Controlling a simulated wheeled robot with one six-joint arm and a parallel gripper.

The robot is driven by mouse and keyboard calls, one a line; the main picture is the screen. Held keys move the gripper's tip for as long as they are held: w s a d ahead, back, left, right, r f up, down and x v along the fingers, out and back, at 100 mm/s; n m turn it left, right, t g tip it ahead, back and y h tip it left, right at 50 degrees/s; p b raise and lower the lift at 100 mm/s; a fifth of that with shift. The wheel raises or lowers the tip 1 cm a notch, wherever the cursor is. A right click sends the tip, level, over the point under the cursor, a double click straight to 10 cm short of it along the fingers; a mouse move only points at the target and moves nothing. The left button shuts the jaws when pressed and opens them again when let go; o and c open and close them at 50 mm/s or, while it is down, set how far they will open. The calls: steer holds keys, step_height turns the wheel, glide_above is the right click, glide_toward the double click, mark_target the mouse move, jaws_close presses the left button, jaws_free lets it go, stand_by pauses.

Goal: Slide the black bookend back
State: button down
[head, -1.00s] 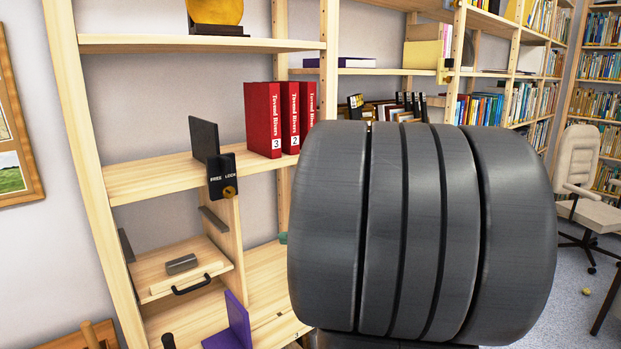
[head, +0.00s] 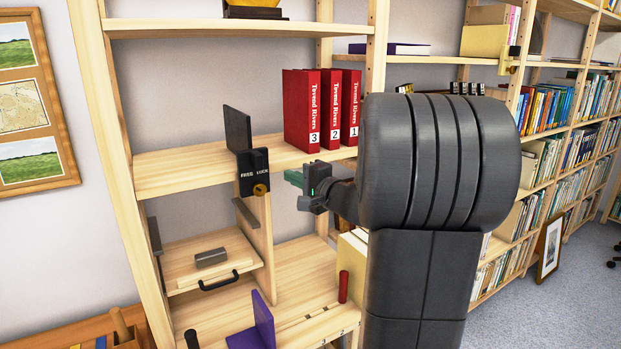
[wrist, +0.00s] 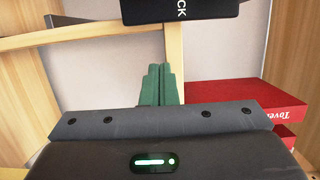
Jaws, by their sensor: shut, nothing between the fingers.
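The black bookend (head: 238,130) stands upright on the middle shelf, left of the red books and apart from them. A black box with lettering, FREE and a word like LOCK (head: 253,172), and a brass knob (head: 261,189) is at the shelf's front edge below it. My gripper (head: 291,178) has green fingers and is in front of the shelf edge, right of the box and below the red books. In the wrist view the fingers (wrist: 161,84) are together and empty, with part of the black box (wrist: 185,8) above them.
Red books (head: 301,112) numbered 3, 2 and 1 stand on the same shelf (head: 180,178), with bare shelf between them and the bookend. Below are a drawer with a black handle (head: 218,282) and a purple bookend (head: 264,320). A framed set of pictures (head: 32,103) hangs at left.

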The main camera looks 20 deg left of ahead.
mark_target(266, 181)
steer(key=s+a, duration=0.2)
steer(key=shift+s, duration=0.4)
steer(key=shift+s+a+b, duration=0.75)
steer(key=shift+s+b, duration=0.3)
steer(key=shift+r, duration=0.1)
